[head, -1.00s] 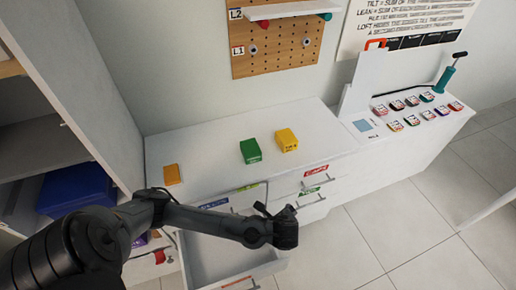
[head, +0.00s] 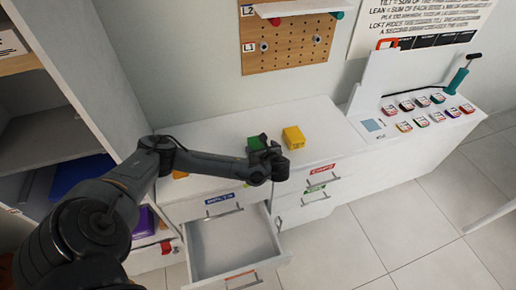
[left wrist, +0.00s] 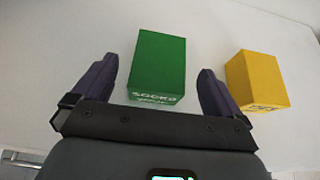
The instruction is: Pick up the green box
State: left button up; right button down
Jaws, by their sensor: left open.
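The green box (head: 256,141) stands on the white cabinet top, partly hidden behind my left gripper in the head view. In the left wrist view the green box (left wrist: 158,66) shows between the fingers, with white lettering at its lower front. My left gripper (head: 268,150) is open and empty, with one finger on each side of the box in the picture. The two fingers also show in the left wrist view (left wrist: 158,88). I cannot tell whether the fingertips are level with the box. My right gripper is not in view.
A yellow box (head: 293,138) stands just right of the green box, close to one finger in the left wrist view (left wrist: 256,80). An open, empty drawer (head: 235,245) juts out below. A pegboard (head: 288,50) hangs behind. Open shelves (head: 45,140) stand at left.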

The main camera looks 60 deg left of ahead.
aim_at(259, 145)
pick_arm(q)
jog(key=b+x, duration=0.1)
jog(key=x, duration=0.2)
jog(key=shift+a+f, duration=0.25)
jog(key=shift+f, duration=0.1)
jog(key=shift+w+a+f, duration=0.2)
jog(key=shift+a, duration=0.4)
jog(key=c, duration=1.1)
